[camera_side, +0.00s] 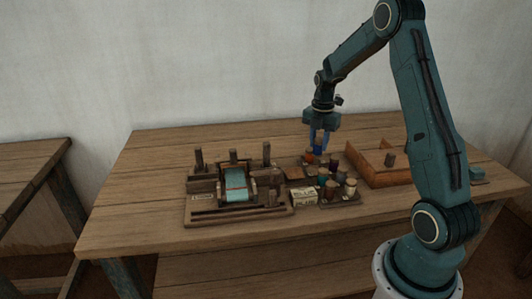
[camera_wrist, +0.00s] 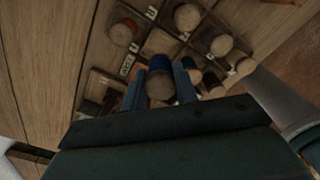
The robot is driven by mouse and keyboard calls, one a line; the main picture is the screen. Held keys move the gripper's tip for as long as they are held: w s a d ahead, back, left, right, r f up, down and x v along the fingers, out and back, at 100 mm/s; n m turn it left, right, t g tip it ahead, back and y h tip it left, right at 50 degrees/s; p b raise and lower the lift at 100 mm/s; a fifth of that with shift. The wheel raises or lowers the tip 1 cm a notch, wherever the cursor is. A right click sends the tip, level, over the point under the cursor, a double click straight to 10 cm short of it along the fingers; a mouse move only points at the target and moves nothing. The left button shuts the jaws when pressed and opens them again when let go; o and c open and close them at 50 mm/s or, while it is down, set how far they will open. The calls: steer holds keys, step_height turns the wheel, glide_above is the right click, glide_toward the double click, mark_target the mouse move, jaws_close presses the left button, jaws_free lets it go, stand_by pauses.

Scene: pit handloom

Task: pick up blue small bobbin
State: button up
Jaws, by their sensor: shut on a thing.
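The blue small bobbin (camera_wrist: 160,69) is between my gripper's two fingers in the wrist view, with its round pale end and a blue wound edge showing. In the side view a blue patch of the bobbin (camera_side: 318,149) shows at the fingertips. My gripper (camera_side: 319,144) points down over the back of the bobbin rack (camera_side: 345,200) and is shut on the blue bobbin. The fingers also show in the wrist view (camera_wrist: 161,88). I cannot tell whether the bobbin is clear of its compartment.
Several other bobbins stand close by in the rack, including an orange one (camera_side: 309,157) and a pale one (camera_side: 351,187). A small loom (camera_side: 238,212) with teal cloth stands left. An open wooden tray (camera_side: 378,180) with a peg lies right. The table's front is mostly clear.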

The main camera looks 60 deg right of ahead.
mark_target(319, 139)
step_height(319, 139, up, 12)
steer(key=shift+r, duration=0.2)
stand_by(0.7)
